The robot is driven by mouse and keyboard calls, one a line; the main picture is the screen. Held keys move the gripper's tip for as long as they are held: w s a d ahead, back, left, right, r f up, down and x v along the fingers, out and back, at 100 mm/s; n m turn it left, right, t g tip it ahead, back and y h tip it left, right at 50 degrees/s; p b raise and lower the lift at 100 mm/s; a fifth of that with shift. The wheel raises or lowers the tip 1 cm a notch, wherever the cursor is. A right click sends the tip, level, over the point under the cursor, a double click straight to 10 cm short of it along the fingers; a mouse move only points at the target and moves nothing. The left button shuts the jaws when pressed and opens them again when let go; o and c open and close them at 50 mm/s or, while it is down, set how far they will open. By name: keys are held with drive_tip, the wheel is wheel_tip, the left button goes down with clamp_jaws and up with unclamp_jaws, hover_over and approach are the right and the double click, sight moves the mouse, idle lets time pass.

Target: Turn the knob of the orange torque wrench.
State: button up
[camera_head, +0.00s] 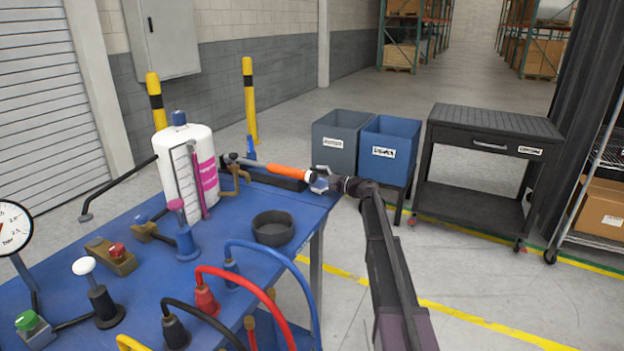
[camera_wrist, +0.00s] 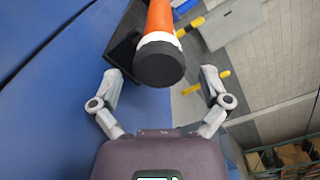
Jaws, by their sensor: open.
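The orange torque wrench (camera_head: 287,172) lies along the far right edge of the blue table, with its handle end pointing right. In the wrist view its orange handle (camera_wrist: 160,16) comes down from the top and ends in a black knob (camera_wrist: 159,62). In the head view the knob end is largely hidden at my gripper (camera_head: 322,181). My gripper, also in the wrist view (camera_wrist: 161,80), is open, with one finger on each side of the knob. Clear gaps show between the fingers and the knob, and nothing is held.
The blue table (camera_head: 130,250) holds a white cylinder (camera_head: 186,160), a black ring (camera_head: 273,228), and several hoses and valves. A black holder (camera_head: 272,181) lies under the wrench. Grey (camera_head: 338,137) and blue bins (camera_head: 388,150) and a black cart (camera_head: 485,190) stand beyond the table.

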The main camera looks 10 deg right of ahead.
drive_tip(key=shift+w+a, duration=0.45)
drive_tip(key=shift+a, duration=0.15)
